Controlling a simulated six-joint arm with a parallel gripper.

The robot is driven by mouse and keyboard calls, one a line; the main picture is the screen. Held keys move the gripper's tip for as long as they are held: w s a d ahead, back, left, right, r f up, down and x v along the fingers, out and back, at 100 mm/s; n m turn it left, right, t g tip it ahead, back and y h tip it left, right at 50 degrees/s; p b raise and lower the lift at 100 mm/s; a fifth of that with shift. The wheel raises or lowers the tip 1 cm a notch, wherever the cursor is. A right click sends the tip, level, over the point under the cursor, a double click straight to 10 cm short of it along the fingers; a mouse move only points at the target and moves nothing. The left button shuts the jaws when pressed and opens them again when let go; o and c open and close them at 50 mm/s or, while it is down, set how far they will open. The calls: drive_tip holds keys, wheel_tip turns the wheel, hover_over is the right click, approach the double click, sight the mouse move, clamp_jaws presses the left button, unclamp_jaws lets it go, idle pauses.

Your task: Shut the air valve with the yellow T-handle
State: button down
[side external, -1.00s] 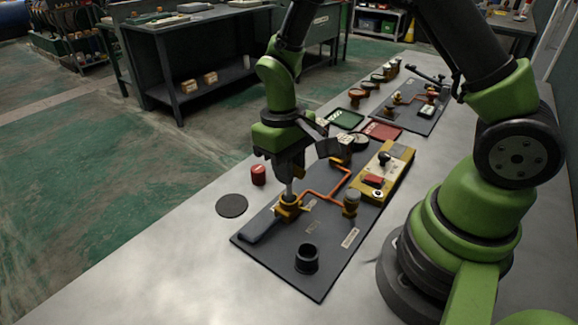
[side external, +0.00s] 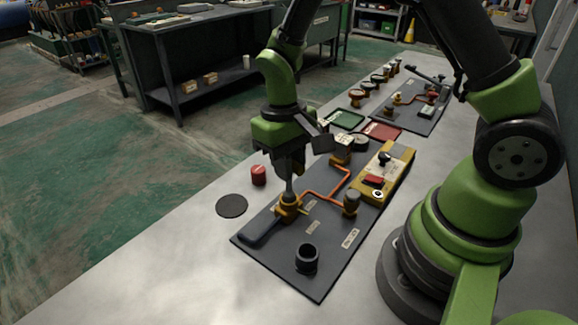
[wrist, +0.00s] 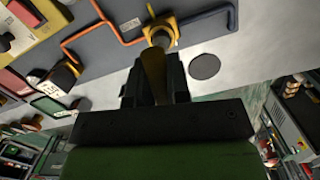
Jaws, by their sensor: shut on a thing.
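The air valve (side external: 287,207) is a yellow-orange body on the dark panel (side external: 275,250), where an orange pipe and a thick dark blue pipe meet. My gripper (side external: 289,185) points straight down over it, its fingertips at the valve's top. In the wrist view the yellow T-handle (wrist: 154,72) runs between the fingers of my gripper (wrist: 156,85), which are shut on it. The valve body (wrist: 160,30) shows just beyond. The fingers hide most of the handle, so I cannot read its exact angle.
A red cap (side external: 258,175) and a dark disc (side external: 231,206) lie left of the panel. Green and red trays lie behind.

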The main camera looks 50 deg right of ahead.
drive_tip(key=shift+r, duration=1.85)
